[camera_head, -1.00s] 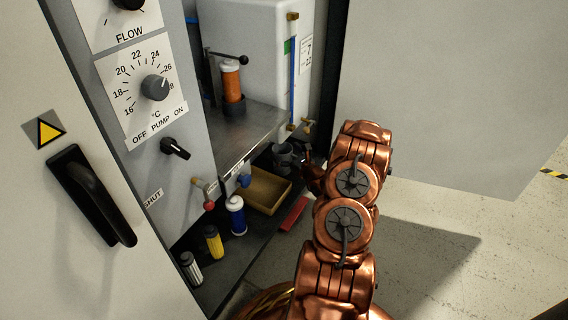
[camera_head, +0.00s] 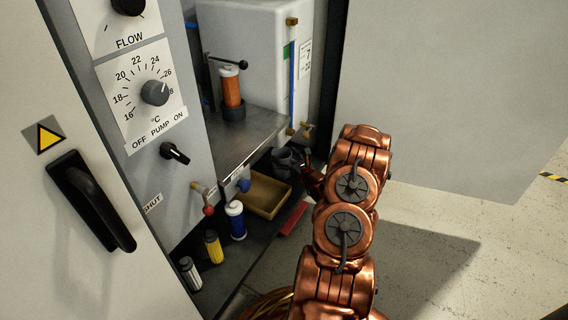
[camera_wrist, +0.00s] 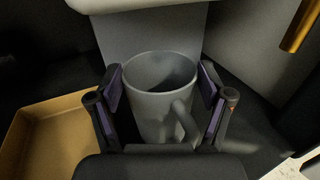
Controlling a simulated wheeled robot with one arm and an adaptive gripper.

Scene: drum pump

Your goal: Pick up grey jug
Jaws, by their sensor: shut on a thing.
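The grey jug (camera_wrist: 160,95) stands upright in the middle of the wrist view, its handle toward the camera and to the right. My gripper (camera_wrist: 162,92) has one finger on each side of it and is shut on its body. In the head view the grey jug (camera_head: 284,160) shows small on the low dark shelf, behind the tan tray. There my gripper (camera_head: 309,168) is mostly hidden by my copper arm, close to the jug. I cannot tell whether the jug's base touches the shelf.
A tan tray (camera_head: 266,208) lies left of the jug, with a red block (camera_head: 293,219) in front of it. Blue, yellow and white-capped cartridges stand further left. A metal ledge (camera_head: 245,135) with an orange cylinder (camera_head: 231,87) sits above. A brass tap (camera_head: 305,131) is near the jug.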

